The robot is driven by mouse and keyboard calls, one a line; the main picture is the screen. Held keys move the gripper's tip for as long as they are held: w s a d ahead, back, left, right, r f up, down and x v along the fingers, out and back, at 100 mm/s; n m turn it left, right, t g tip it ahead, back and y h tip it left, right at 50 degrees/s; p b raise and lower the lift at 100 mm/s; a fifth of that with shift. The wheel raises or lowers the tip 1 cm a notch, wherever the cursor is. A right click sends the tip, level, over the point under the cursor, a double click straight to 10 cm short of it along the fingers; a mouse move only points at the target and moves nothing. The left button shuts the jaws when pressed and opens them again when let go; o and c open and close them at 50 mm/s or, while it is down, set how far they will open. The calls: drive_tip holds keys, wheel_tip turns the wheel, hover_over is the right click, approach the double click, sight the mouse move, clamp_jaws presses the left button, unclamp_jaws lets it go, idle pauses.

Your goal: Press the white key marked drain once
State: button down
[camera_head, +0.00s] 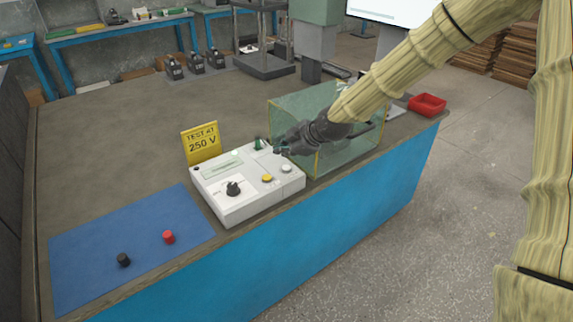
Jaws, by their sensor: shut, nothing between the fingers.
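A white tester box (225,210) sits on the bench near its front edge. A round white key (286,169) is on the right part of its top; any marking on it is too small to read. A yellow key (266,178) is to its left, and a black knob (233,188) is further left. My gripper (279,150) is shut and empty, above the back right of the box. It is behind the white key in the picture and appears apart from it. The fingertips are small and dark, so their exact height is unclear.
A clear glass-like case (345,155) stands right beside the box, with my arm across it. A yellow sign (201,143) reading "TEST AT 250 V" stands behind the box. A blue mat (110,235) holds a black cap (123,260) and a red cap (169,237).

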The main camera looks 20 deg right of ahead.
drive_tip(key=shift+r+p, duration=0.65)
drive_tip(key=shift+r, duration=0.55)
drive_tip(key=shift+f, duration=0.1)
